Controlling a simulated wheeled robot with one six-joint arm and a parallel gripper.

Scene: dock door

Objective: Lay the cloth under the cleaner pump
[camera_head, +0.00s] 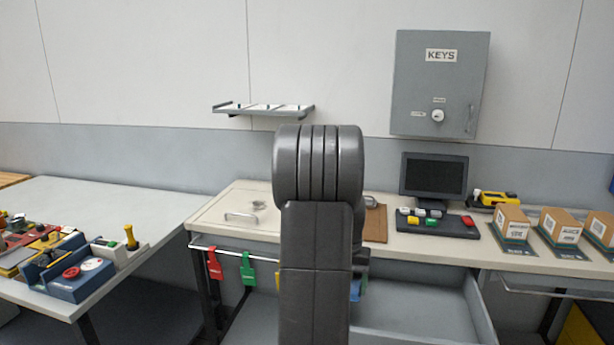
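I cannot make out the cloth or the cleaner pump in this view. My own upright arm fills the middle and hides part of the counter (222,210) and what is behind it. A brown board (376,226) shows partly to the right of my arm, with a small grey object (372,201) at its back edge, partly hidden. My gripper's fingers do not show, so I cannot see whether it holds anything.
A grey open drawer or tray (430,304) is below the counter. Red (214,264) and green (248,268) tags hang from the front rail. A monitor (434,176), keypad (438,228) and boxes (509,222) stand right. A cluttered table (135,205) is left.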

